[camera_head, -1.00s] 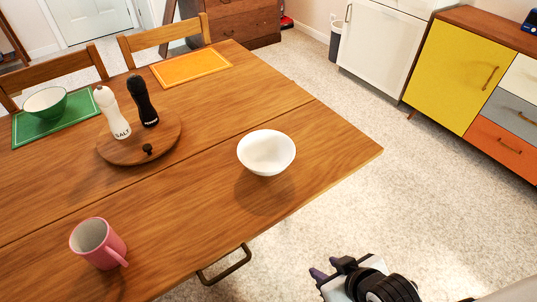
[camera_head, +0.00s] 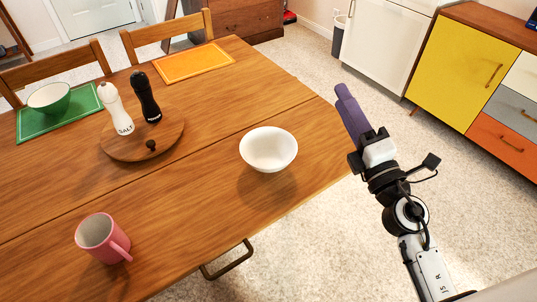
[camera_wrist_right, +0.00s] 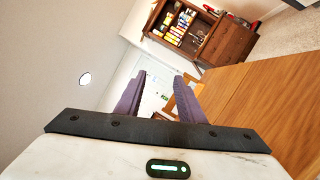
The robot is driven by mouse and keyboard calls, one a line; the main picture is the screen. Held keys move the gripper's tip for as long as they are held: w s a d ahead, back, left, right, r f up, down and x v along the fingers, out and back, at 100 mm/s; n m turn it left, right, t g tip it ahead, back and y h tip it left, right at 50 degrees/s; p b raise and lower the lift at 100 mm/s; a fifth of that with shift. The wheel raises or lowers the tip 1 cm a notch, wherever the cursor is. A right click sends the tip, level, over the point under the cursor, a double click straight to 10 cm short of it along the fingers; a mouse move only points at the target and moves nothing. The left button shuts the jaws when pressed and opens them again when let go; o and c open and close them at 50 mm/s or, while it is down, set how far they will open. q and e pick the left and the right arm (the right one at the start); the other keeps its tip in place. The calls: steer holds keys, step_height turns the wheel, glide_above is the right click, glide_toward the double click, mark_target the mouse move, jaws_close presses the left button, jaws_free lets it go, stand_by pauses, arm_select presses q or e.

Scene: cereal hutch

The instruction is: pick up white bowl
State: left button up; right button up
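The white bowl (camera_head: 268,152) stands upright and looks empty on the wooden table (camera_head: 200,215), near its right edge. My right gripper (camera_head: 345,97) is to the right of the bowl, around the table's right edge, apart from the bowl. Its purple fingers point up and away in the head view. In the right wrist view its two fingers (camera_wrist_right: 161,80) stand apart with nothing between them. The bowl does not show in the right wrist view. My left gripper is not in view.
A pink mug (camera_head: 103,240) stands at the table's near left. A round wooden tray (camera_head: 165,145) holds a white salt shaker (camera_head: 116,110) and a black pepper shaker (camera_head: 145,97). A green-and-white bowl (camera_head: 49,97) rests on a green mat (camera_head: 85,110). An orange mat (camera_head: 193,63) lies bare.

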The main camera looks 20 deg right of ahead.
steer(key=w+a+f+n+g+y, duration=0.2)
steer(key=a+f+n+g+y, duration=0.25)
steer(key=f+n, duration=0.35)
steer(key=n+g, duration=0.4)
steer(key=n, duration=0.1)
glide_toward(293, 146)
steer(key=shift+w+a+f+t+y, duration=0.15)
steer(key=shift+w+a+t+y, duration=0.15)
steer(key=shift+w+a, duration=0.65)
steer(key=x, duration=0.2)
steer(key=f+x, duration=0.1)
steer(key=x, duration=0.1)
steer(key=shift+w+f, duration=0.1)
steer(key=shift+w, duration=0.05)
steer(key=shift+d+b+x, duration=0.2)
steer(key=shift+x, duration=1.25)
steer(key=shift+d+b+x, duration=0.15)
steer(key=shift+b+x, duration=0.05)
steer(key=shift+x, duration=1.2)
steer(key=shift+w+f, duration=0.1)
steer(key=shift+w, duration=0.05)
jaws_close()
